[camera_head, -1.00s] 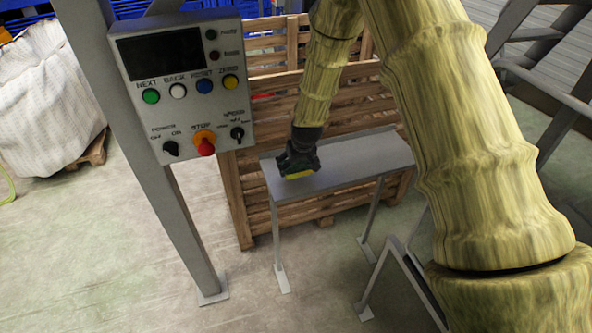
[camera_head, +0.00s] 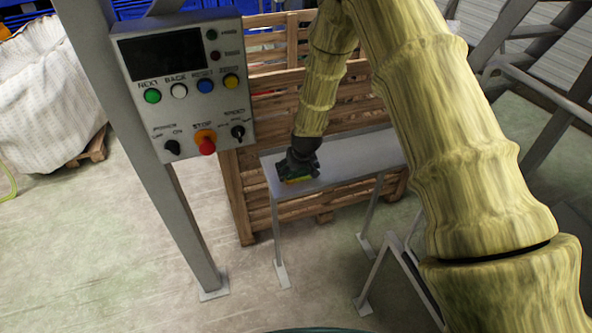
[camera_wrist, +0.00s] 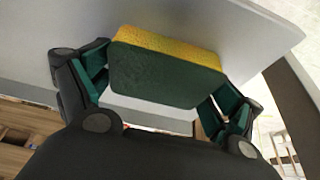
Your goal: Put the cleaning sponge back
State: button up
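The cleaning sponge (camera_wrist: 165,75) is a block with a dark green side and a yellow side. In the wrist view it sits between the two teal-padded fingers of my gripper (camera_wrist: 160,88), whose pads lie close against its ends. In the head view my gripper (camera_head: 298,168) points down over the left end of a narrow grey metal shelf (camera_head: 350,158). The sponge shows as a small green and yellow strip (camera_head: 297,181) under the fingers, close to the shelf top. I cannot tell whether it touches the shelf.
A control panel (camera_head: 180,90) on a grey post (camera_head: 185,215) stands left of the shelf. A wooden crate (camera_head: 240,195) is behind the shelf. A white bulk bag (camera_head: 50,100) stands far left. The floor (camera_head: 120,250) at front left is clear.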

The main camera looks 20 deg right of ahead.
jog(key=shift+r, duration=0.2)
jog(key=shift+s+r, duration=0.1)
jog(key=shift+r, duration=0.35)
jog(key=b+v, duration=0.2)
jog(key=v, duration=0.9)
jog(key=s+f+g, duration=0.1)
jog(key=s+f, duration=0.9)
jog(key=f, duration=0.2)
jog(key=s+f+g, duration=0.1)
jog(key=s+f, duration=0.4)
jog(key=s, duration=0.6)
jog(key=s+f+g, duration=0.1)
jog(key=s+f, duration=0.5)
jog(key=s, duration=0.6)
jog(key=s+f+g, duration=0.1)
jog(key=s+f, duration=0.4)
jog(key=s, duration=0.6)
jog(key=shift+s+a+f+m, duration=0.2)
jog(key=shift+s+a+m, duration=0.1)
jog(key=shift+s+m, duration=0.1)
jog(key=shift+c, duration=0.2)
